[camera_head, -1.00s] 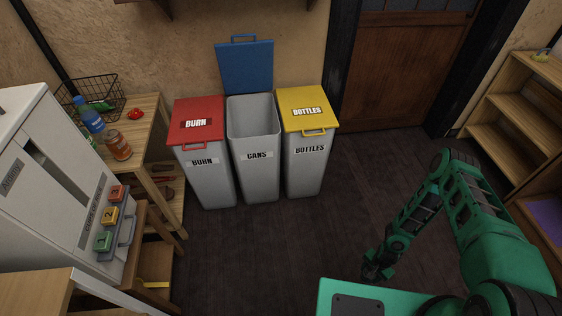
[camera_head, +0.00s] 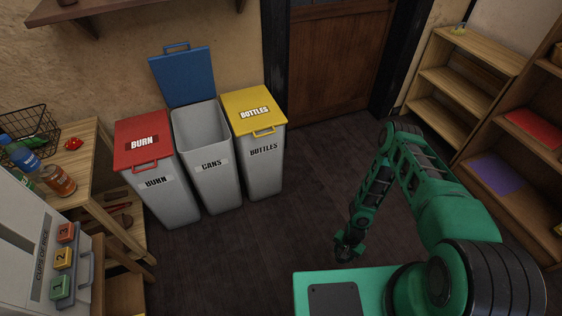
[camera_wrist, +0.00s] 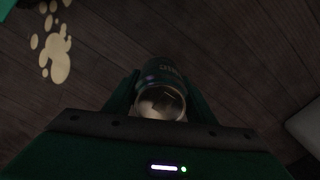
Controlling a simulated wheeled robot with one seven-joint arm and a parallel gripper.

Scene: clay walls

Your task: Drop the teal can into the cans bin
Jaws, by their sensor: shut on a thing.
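The teal can (camera_wrist: 162,85) is dark in the wrist view, with its shiny round end facing the camera. My gripper (camera_wrist: 160,98) is shut on it, one finger on each side. In the head view my gripper (camera_head: 347,248) hangs low over the floor, right of the bins and apart from them; the can is not clear there. The grey cans bin (camera_head: 213,187) stands in the middle of three bins. Its blue lid (camera_head: 182,78) is raised against the wall, and its mouth is open. The bin's floor is not clearly visible.
The red-lidded burn bin (camera_head: 160,185) and yellow-lidded bottles bin (camera_head: 264,165) flank it, both closed. A wooden table (camera_head: 85,165) with bottles and a wire basket (camera_head: 28,128) is at left. Shelves (camera_head: 460,90) stand at right. The dark floor before the bins is clear.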

